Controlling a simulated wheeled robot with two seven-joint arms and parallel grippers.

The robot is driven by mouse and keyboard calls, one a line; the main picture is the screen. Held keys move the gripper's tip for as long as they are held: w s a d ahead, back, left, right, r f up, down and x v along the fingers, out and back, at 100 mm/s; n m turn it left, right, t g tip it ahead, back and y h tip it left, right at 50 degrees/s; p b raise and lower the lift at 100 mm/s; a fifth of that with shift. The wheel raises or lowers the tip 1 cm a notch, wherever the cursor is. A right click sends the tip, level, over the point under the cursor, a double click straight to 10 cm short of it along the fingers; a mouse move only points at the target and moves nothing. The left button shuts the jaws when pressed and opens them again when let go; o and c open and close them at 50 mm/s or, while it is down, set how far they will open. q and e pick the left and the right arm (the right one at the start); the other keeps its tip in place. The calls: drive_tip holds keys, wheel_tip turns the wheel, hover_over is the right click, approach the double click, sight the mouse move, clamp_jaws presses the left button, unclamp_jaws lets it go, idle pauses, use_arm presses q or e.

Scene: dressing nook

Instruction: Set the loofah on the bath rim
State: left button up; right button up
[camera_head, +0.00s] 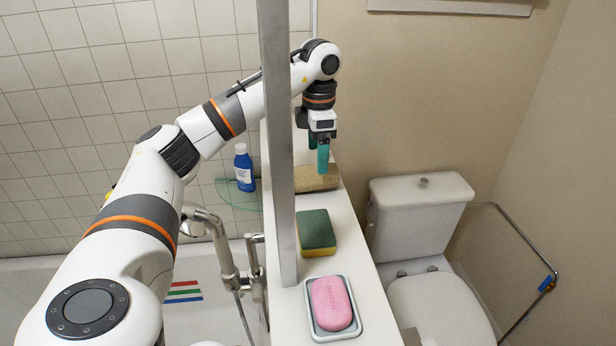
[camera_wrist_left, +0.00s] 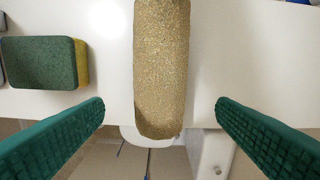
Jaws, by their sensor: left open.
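The loofah (camera_head: 316,180), a tan rough cylinder, lies on the white bath rim (camera_head: 345,240) toward its far end. In the left wrist view the loofah (camera_wrist_left: 161,70) runs up and down the picture, its near end reaching past the edge of the rim (camera_wrist_left: 110,50). My left gripper (camera_head: 321,172) points down right above or at the loofah. Its green fingers (camera_wrist_left: 160,115) are open, one on each side of the loofah with a gap to each. Whether it rests on the rim along its whole length is hidden. My right gripper is not in view.
A green and yellow sponge (camera_head: 317,232) and a pink soap (camera_head: 331,303) in a dish (camera_head: 345,335) sit nearer on the rim. A blue bottle (camera_head: 244,168) stands on a glass shelf (camera_head: 235,195) at left. A grey post (camera_head: 279,140) rises beside the rim. A toilet (camera_head: 420,215) is at right.

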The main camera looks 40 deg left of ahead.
sight(318, 176)
use_arm(q)
drive_tip(key=shift+s+f, duration=0.25)
drive_tip(key=shift+f, duration=0.55)
drive_tip(key=shift+w+f+p, duration=0.15)
drive_tip(key=shift+f+p, duration=0.15)
drive_tip(key=shift+p, duration=0.1)
drive_tip(key=f+p, duration=0.1)
drive_tip(key=f, duration=0.2)
drive_tip(key=f+p, duration=0.1)
drive_tip(key=shift+w+d+f+p, duration=0.1)
drive_tip(key=shift+w+f+p, duration=0.15)
drive_tip(key=shift+p, duration=0.1)
drive_tip(key=shift+f, duration=0.3)
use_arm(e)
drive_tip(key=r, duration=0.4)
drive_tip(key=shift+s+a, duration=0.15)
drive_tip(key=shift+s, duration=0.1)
use_arm(q)
drive_tip(key=shift+c, duration=0.3)
drive_tip(key=c, duration=1.1)
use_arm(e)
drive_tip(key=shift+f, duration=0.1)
